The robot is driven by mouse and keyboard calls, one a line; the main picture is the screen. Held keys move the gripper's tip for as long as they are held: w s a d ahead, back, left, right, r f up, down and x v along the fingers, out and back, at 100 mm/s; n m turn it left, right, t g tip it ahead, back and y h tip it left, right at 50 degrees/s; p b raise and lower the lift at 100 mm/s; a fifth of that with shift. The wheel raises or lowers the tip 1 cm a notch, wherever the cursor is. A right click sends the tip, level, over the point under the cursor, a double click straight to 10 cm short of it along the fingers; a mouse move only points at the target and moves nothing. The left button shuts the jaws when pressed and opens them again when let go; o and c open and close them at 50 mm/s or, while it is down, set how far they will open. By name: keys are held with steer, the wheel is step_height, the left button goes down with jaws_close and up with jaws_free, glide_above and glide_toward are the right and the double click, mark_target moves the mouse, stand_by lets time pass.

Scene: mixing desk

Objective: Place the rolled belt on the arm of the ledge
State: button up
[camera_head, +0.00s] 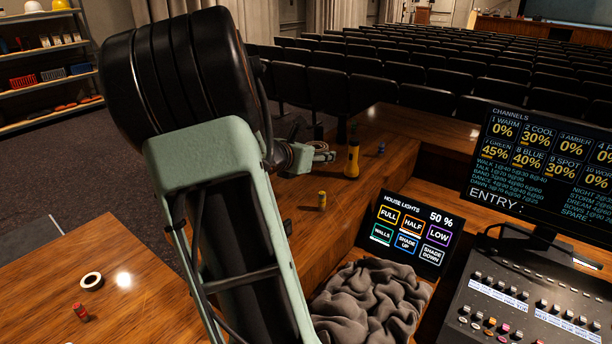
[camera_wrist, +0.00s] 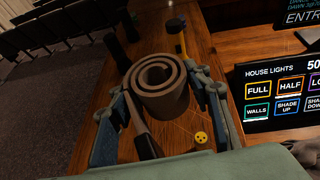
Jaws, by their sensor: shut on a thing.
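The rolled belt is a brown spiral coil (camera_wrist: 158,92) in the wrist view. It is between the two fingers of my gripper (camera_wrist: 163,85), which is shut on it. In the head view my gripper (camera_head: 312,156) is past my arm, and the belt is mostly hidden there. The wooden ledge (camera_head: 339,208) runs along the desk, and its top (camera_wrist: 100,92) lies beneath the belt in the wrist view. The belt appears held above the ledge; I cannot tell the gap.
A house lights screen (camera_head: 412,232), a grey cloth (camera_head: 372,300) and a mixing console (camera_head: 530,310) are right. A tape roll (camera_head: 91,281) lies on the left table.

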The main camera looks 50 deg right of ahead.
steer(key=w+f+p, duration=0.2)
steer(key=w+f, duration=0.1)
steer(key=w, duration=0.5)
glide_above(287, 183)
steer(key=f, duration=0.3)
steer(key=s+f, duration=0.1)
steer(key=f, duration=0.1)
steer(key=shift+f, duration=0.1)
steer(key=shift+w+f+p, duration=0.35)
steer(key=shift+w+f, duration=0.15)
steer(key=shift+f, duration=0.05)
steer(key=shift+w+f, duration=0.1)
steer(key=shift+f, duration=1.55)
steer(key=shift+f, duration=0.1)
steer(key=o, duration=1.2)
